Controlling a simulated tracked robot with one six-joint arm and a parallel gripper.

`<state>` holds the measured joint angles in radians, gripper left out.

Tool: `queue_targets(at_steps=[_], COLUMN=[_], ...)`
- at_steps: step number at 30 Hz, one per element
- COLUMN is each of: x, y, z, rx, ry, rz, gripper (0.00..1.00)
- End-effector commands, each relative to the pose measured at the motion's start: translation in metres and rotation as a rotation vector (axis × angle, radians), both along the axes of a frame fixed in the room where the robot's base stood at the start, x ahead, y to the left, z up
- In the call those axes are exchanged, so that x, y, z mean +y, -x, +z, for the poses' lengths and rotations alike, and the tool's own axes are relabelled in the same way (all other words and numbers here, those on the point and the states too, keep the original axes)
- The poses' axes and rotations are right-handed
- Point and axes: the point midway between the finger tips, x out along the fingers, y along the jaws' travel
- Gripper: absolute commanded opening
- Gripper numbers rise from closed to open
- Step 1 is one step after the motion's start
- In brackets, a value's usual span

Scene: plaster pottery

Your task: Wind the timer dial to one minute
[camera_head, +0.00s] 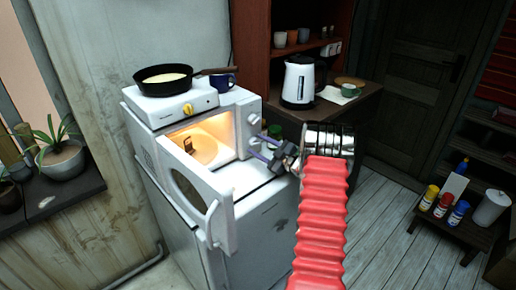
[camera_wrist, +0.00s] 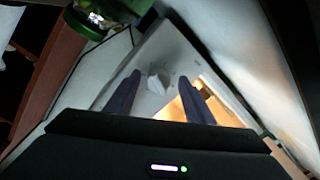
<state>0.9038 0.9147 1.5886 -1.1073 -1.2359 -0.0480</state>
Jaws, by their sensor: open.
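A white microwave (camera_head: 228,133) stands on a white cabinet with its door (camera_head: 204,198) swung open and its inside lit. A pale dial (camera_head: 254,119) shows on its right front panel; its markings are too small to read. My gripper (camera_head: 254,147) reaches in from the right, just in front of the lower part of that panel, its two dark fingers open and empty. In the wrist view, the open gripper (camera_wrist: 156,92) has a white knob (camera_wrist: 157,82) on the panel between its fingers, without visible contact. I cannot tell which dial this knob is, or its setting.
A hot plate (camera_head: 172,106) with a black pan (camera_head: 165,76) and a blue mug (camera_head: 222,82) stand on the microwave. A green object (camera_wrist: 95,20) is close by in the wrist view. The open door juts forward left of my gripper. A white kettle (camera_head: 298,80) stands behind.

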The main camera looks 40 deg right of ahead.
Motion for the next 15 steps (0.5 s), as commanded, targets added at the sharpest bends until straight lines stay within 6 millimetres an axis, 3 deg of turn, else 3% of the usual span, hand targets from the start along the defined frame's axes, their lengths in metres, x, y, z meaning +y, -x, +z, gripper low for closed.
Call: queue_targets(at_steps=[8, 15], x=[-0.002, -0.006], y=[0.007, 0.037], z=[0.0, 0.001], rx=[0.0, 0.001], ry=[0.0, 0.0], rz=[-0.003, -0.004], gripper=[0.49, 0.49])
